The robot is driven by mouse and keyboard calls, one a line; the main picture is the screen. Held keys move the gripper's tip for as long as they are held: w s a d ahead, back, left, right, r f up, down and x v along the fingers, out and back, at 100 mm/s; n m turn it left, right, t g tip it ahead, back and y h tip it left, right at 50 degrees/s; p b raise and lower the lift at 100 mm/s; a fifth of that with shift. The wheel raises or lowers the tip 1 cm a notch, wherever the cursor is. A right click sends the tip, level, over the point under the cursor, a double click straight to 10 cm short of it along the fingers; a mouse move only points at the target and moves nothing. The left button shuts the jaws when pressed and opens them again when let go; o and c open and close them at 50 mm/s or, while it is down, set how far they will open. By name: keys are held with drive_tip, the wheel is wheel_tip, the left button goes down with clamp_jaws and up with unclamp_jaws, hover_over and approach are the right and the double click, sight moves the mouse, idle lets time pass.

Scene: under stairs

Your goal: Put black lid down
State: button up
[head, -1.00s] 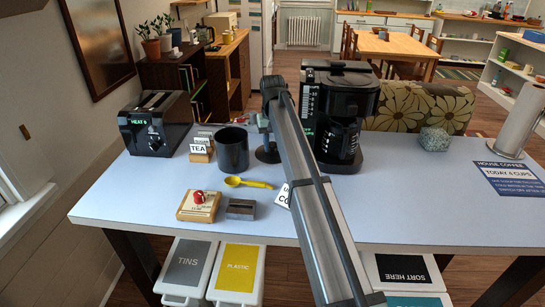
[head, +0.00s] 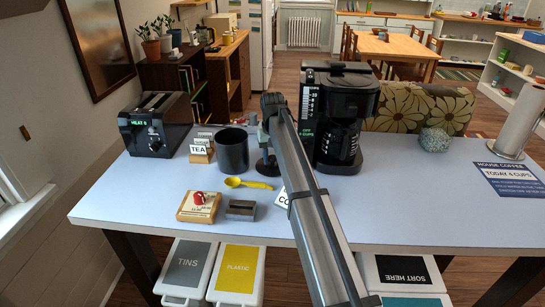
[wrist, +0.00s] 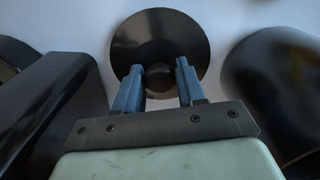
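The black lid (head: 267,166) is a round dark disc with a knob, low at the table beside the black canister. In the wrist view the lid (wrist: 160,30) lies flat beyond the fingertips, its knob between them. My gripper (wrist: 158,72) has its two blue fingers on either side of the knob and appears shut on it. In the head view my gripper (head: 265,138) is right above the lid, partly hidden by my arm. Whether the lid touches the table is not clear. The black canister (head: 232,150) stands open-topped to the left.
The coffee maker (head: 343,120) stands close on the right.

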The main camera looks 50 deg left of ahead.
sight(273, 156)
drive_tip(key=o, duration=0.3)
wheel_tip(273, 156, up, 12)
drive_tip(key=shift+r, duration=0.15)
idle(0.6)
idle(0.4)
